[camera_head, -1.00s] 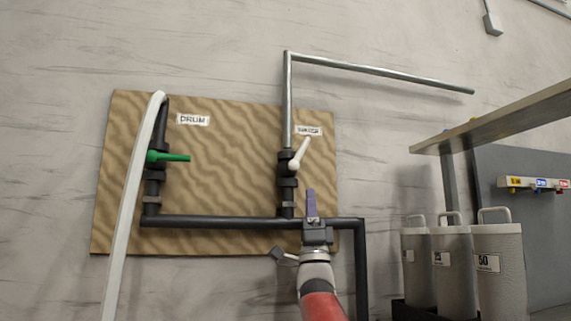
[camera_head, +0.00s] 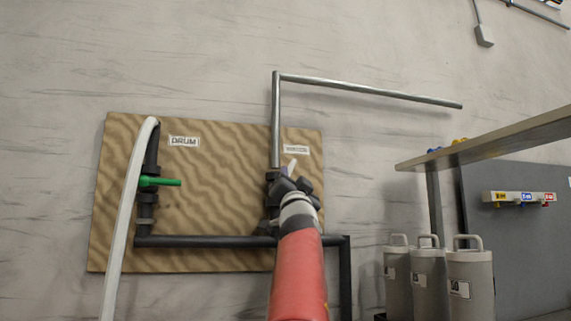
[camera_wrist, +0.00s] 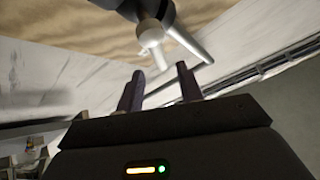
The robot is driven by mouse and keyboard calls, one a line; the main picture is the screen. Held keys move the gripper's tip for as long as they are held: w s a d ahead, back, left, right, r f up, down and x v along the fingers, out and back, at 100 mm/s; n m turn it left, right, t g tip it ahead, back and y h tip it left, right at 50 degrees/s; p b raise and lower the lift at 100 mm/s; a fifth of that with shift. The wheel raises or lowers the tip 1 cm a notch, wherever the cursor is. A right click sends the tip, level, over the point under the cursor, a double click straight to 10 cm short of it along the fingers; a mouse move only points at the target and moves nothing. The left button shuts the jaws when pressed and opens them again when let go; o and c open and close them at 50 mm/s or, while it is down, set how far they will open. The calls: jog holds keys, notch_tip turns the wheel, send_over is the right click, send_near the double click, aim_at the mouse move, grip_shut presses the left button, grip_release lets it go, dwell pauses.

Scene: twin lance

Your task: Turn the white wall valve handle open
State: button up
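The white valve handle (camera_head: 292,165) is on the right-hand pipe of the wooden wall board, slanting up and to the right. My gripper (camera_head: 288,185) is in front of this valve and hides its body and the handle's lower part. In the wrist view, the white handle (camera_wrist: 151,38) hangs near the top middle, its rounded end just beyond the fingertips. My gripper (camera_wrist: 160,72) is open there, with a gap between its two fingers and nothing visible held. Whether a finger touches the handle I cannot tell.
A green handle (camera_head: 162,182) sits on the left valve under the DRUM label (camera_head: 184,141). A pale hose (camera_head: 127,210) runs down the board's left side. A metal pipe (camera_head: 370,91) extends right above. Grey canisters (camera_head: 470,280) and a shelf (camera_head: 490,140) stand at right.

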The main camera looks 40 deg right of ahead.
aim_at(291, 170)
jog(key=shift+p+x, duration=1.15)
jog(key=shift+x, duration=0.8)
jog(key=shift+c, duration=0.4)
grip_shut()
